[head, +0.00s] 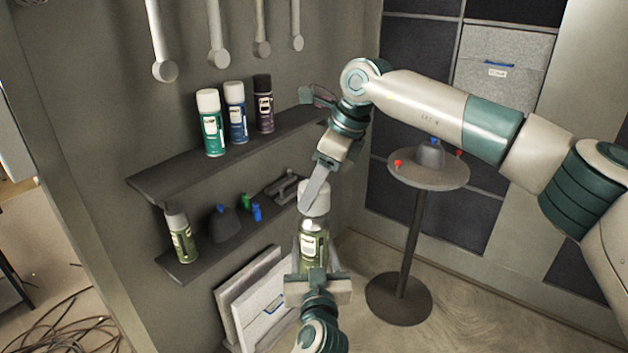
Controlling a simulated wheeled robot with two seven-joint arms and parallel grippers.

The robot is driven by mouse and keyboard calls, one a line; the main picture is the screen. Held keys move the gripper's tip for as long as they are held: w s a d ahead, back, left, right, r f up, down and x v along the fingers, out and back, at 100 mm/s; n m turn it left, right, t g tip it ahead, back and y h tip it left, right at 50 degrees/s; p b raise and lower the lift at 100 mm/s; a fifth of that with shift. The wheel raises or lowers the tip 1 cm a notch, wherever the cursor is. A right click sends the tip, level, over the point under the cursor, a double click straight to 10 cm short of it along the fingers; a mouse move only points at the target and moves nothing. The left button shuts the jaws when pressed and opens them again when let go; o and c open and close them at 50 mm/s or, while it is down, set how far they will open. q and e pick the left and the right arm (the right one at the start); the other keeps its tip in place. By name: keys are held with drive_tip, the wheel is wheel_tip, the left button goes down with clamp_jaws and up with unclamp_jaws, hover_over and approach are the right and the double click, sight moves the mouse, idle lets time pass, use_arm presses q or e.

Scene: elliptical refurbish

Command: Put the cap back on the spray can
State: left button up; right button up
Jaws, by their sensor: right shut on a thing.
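A green spray can (314,241) with a pale label stands upright in my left gripper (317,268), which comes up from the bottom of the head view and has its fingers on either side of the can. A white cap (312,203) is right above the can's top, in line with it. My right gripper (317,187) reaches down from above and is shut on the cap, its finger covering part of it. I cannot tell whether the cap touches the can or sits apart from it.
An upper shelf (165,177) holds several spray cans. A lower shelf (190,270) holds another green can (181,236) and small tools. A round table (440,179) stands behind on the right. Grey panels (235,306) lean below the shelves.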

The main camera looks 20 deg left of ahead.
sight(326, 188)
drive_tip(key=shift+f, duration=1.15)
drive_tip(key=shift+f, duration=0.8)
idle(1.9)
drive_tip(key=o, duration=1.8)
drive_tip(key=shift+s, duration=0.1)
drive_tip(key=shift+c, duration=0.2)
drive_tip(key=shift+r, duration=0.15)
drive_tip(key=shift+v, duration=3.35)
